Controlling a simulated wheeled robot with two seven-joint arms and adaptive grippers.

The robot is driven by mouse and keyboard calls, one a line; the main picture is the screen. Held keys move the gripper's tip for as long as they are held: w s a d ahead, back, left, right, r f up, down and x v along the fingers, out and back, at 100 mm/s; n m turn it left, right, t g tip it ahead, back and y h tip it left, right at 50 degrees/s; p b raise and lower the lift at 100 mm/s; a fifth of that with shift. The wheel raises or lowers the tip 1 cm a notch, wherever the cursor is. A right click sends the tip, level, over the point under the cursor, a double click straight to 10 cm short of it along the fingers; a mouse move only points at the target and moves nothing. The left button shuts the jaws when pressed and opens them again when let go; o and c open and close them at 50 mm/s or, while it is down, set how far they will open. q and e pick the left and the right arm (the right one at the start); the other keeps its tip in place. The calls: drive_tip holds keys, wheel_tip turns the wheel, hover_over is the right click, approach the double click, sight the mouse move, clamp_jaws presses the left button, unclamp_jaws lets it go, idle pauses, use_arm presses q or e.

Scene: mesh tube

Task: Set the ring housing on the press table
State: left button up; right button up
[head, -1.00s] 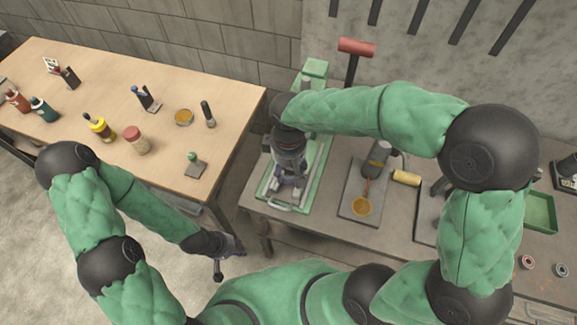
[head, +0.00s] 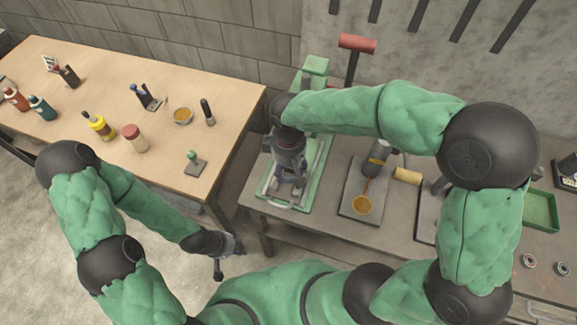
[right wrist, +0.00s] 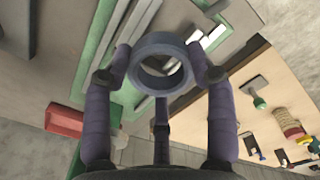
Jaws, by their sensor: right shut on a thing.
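The ring housing (right wrist: 160,42) is a blue-grey ring with an open middle. In the right wrist view it sits between the fingertips of my right gripper (right wrist: 160,68), which is shut on it. The press table (head: 319,166) is a grey bed with a green frame on the grey bench. In the head view my right gripper (head: 288,184) is over this bed and hides much of it. I cannot tell whether the ring touches the bed. My left gripper (head: 230,245) hangs over the floor in front of the benches, away from the press; its fingers are too small to judge.
A red head on a dark bar (head: 357,44) stands behind the press. Right of the press are a grey plate with an orange ring (head: 362,205), a yellow cylinder (head: 407,176) and a green tray (head: 541,211). Bottles and jars stand on the wooden table (head: 160,85).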

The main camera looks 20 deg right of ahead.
drive_tip(key=shift+f+b, duration=1.05)
drive_tip(key=shift+f, duration=0.6)
idle(1.6)
drive_tip(key=shift+p, duration=0.45)
idle(1.0)
drive_tip(key=o, duration=1.5)
wheel_tip(320, 180, up, 12)
